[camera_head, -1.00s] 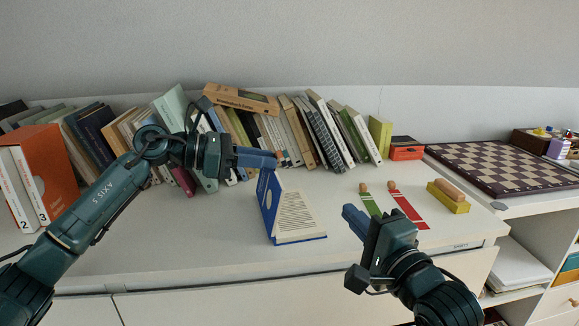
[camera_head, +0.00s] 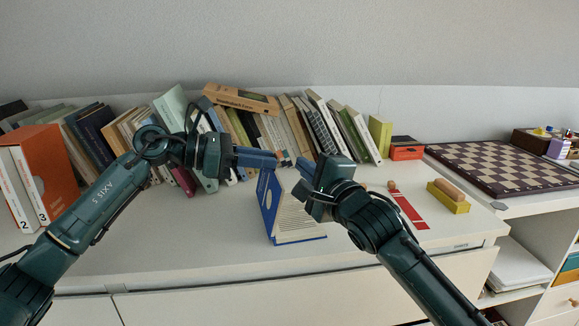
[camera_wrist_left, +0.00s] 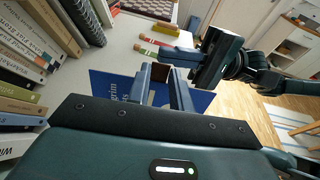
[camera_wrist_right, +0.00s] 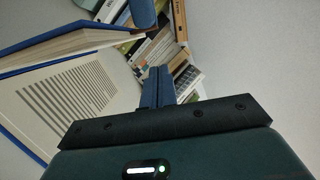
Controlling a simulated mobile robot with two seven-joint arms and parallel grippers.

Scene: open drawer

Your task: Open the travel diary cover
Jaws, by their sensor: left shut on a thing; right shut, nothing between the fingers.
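The travel diary (camera_head: 295,222) lies on the white desktop with its blue cover (camera_head: 268,205) raised steeply, showing a printed page. My left gripper (camera_head: 274,160) is shut on the top edge of the cover. The cover (camera_wrist_left: 110,88) also shows in the left wrist view, beyond the left fingers. My right gripper (camera_head: 301,166) is shut and empty, above the diary and just right of the left fingertips. In the right wrist view the printed page (camera_wrist_right: 65,95) and part of the cover (camera_wrist_right: 75,42) appear left of the right fingers (camera_wrist_right: 158,78). Whether the right fingers touch the cover is unclear.
A row of books (camera_head: 240,125) stands along the wall behind. A red bookmark (camera_head: 410,210) and a yellow block (camera_head: 447,197) lie to the right. A chessboard (camera_head: 500,165) is farther right. The desktop left of the diary is clear.

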